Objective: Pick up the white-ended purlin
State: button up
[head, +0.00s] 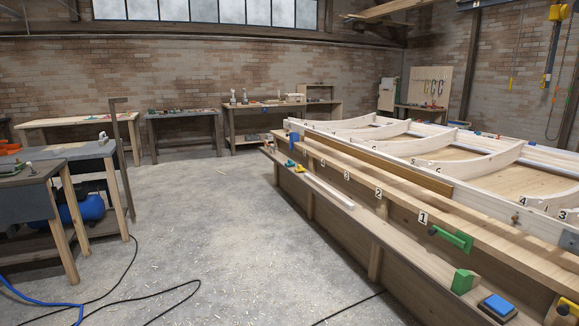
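A slim pale timber strip (329,191) lies lengthwise on the low side ledge (400,238) of the long wooden frame, at the middle right of the head view. Its near end looks whitish, so it may be the white-ended purlin, but it is too small to be sure. A longer brown plank (400,172) lies along the frame's upper edge, and I see no white on its near end. My gripper is not in view.
Numbered rails and curved ribs (470,160) fill the right side. A green tool (452,239), a green block (462,281) and a blue pad (498,306) sit along the near edge. Workbenches (70,160) stand left. The shavings-strewn floor (220,220) between is open, with cables lying on it.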

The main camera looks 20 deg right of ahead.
aim_at(346, 203)
jog(key=i+z, duration=0.15)
jog(key=i, duration=0.4)
jog(key=i+z, duration=0.15)
jog(key=i, duration=0.4)
jog(key=i+j+z, duration=0.1)
jog(key=i, duration=0.45)
jog(key=i+j+z, duration=0.15)
jog(key=i, duration=0.35)
jog(key=i+j+z, duration=0.15)
jog(key=i, duration=0.4)
jog(key=i+j+z, duration=0.15)
jog(key=i+j, duration=0.2)
jog(key=i, duration=0.15)
jog(key=i+j+z, duration=0.1)
jog(key=i+j, duration=0.7)
jog(key=i, duration=0.25)
jog(key=i+j+z, duration=0.15)
jog(key=i+j, duration=0.7)
jog(key=i, duration=0.2)
